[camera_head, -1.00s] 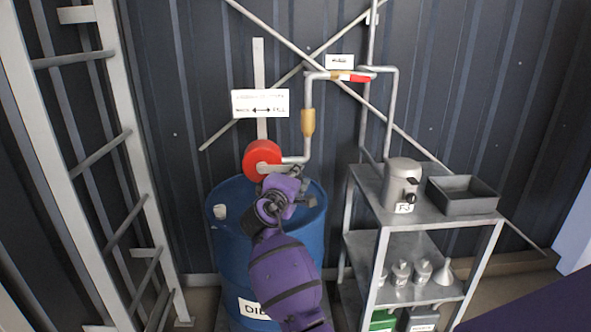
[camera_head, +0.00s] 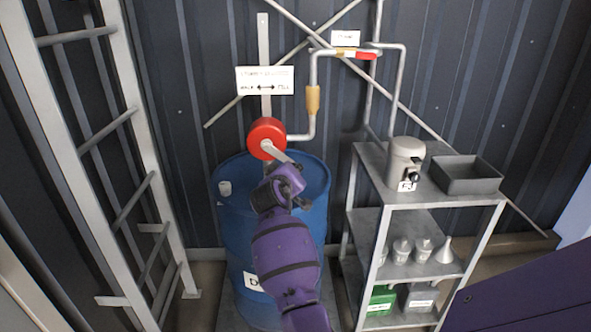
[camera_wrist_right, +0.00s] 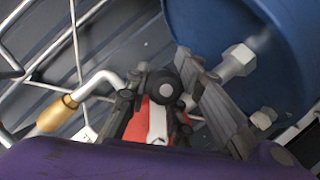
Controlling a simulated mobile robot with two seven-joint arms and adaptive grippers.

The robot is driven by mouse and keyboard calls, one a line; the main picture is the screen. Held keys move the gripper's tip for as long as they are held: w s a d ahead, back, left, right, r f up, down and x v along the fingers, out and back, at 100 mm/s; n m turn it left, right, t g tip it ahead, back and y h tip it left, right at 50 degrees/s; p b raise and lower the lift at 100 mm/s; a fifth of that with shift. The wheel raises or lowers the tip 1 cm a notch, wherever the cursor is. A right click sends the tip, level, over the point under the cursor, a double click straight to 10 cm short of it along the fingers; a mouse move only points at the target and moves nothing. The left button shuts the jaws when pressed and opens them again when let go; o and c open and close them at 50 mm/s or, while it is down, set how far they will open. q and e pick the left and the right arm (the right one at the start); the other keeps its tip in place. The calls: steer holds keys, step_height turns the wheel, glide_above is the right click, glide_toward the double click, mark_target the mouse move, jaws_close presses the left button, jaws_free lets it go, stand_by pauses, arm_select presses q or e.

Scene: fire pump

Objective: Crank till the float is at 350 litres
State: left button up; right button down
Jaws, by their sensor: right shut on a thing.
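The red round pump (camera_head: 266,132) is mounted above the blue drum (camera_head: 232,240). Its grey crank arm (camera_head: 277,151) points down to the right from the hub. My right gripper (camera_head: 287,172) is at the crank's outer end, shut on the crank handle; my own wrist partly hides the grip. In the right wrist view, the dark round handle end (camera_wrist_right: 163,87) sits between the fingers, with the pale crank arm (camera_wrist_right: 157,124) and red pump behind. I cannot make out a float or a litre scale. My left gripper is not in view.
A sign with a double arrow (camera_head: 265,81) hangs above the pump. A pipe with a brass section (camera_head: 313,100) rises beside it. A ladder (camera_head: 80,150) stands left. A metal shelf (camera_head: 415,205) with a grey tray (camera_head: 466,174) stands close on the right.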

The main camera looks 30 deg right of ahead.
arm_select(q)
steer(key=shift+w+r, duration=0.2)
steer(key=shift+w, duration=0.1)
arm_select(e)
steer(key=shift+a+f, duration=0.1)
steer(key=shift+f, duration=0.1)
steer(key=c, duration=1.6)
jaws_free()
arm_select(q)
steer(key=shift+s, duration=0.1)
arm_select(e)
steer(key=shift+r, duration=0.1)
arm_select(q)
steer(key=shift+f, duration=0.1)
arm_select(e)
steer(key=shift+a, duration=0.1)
steer(key=v, duration=1.2)
